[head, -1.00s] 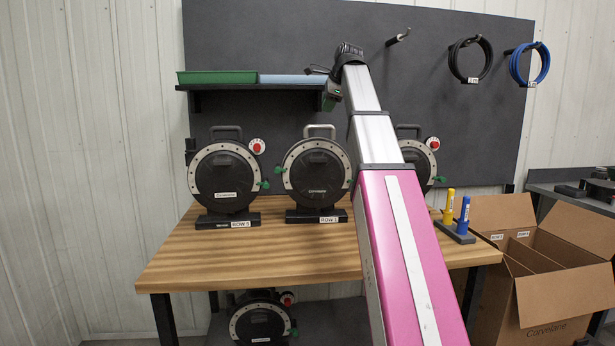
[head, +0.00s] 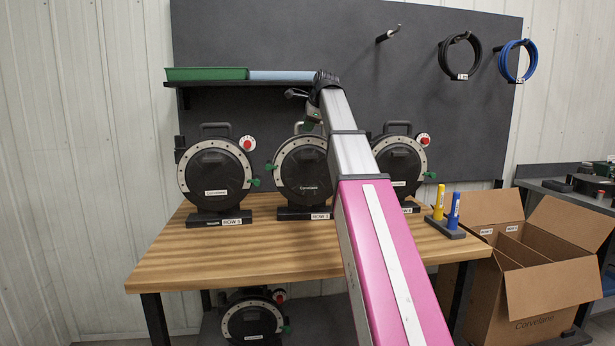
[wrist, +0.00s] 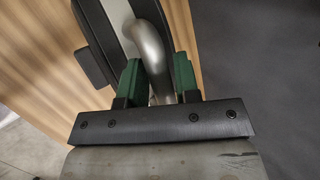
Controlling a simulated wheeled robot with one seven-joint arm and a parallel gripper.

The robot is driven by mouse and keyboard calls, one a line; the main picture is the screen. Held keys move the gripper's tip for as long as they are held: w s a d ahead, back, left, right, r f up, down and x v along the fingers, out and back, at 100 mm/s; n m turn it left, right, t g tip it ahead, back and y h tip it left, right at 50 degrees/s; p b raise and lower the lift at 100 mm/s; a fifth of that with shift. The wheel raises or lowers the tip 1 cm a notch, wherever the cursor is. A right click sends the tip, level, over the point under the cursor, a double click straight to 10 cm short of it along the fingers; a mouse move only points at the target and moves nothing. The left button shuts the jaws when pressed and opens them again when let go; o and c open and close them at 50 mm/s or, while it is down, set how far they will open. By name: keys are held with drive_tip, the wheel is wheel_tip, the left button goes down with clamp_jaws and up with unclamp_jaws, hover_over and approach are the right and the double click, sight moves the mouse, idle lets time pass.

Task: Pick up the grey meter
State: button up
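Three round black meters with grey rims stand on the table. The middle meter (head: 303,175) has a light grey metal handle (head: 299,127), unlike the black handles of the left meter (head: 216,174) and the right meter (head: 399,166), which my arm partly covers. My gripper (head: 311,118) is at the top of the middle meter. In the wrist view the grey handle (wrist: 152,60) passes between the green fingers of my gripper (wrist: 157,82). The fingers stand apart, with a narrow gap on the left side of the handle; a firm hold is not visible.
A shelf with a green tray (head: 206,74) and a blue tray is close behind my gripper. Yellow and blue markers (head: 446,208) stand at the table's right. An open cardboard box (head: 534,264) is right of the table (head: 240,258). Another meter (head: 252,320) sits below.

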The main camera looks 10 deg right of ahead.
drive_tip(key=shift+w+a+f, duration=0.1)
drive_tip(key=shift+w+f, duration=0.05)
drive_tip(key=shift+f, duration=0.05)
drive_tip(key=shift+c, duration=0.4)
clamp_jaws()
idle(0.8)
drive_tip(key=shift+r, duration=0.15)
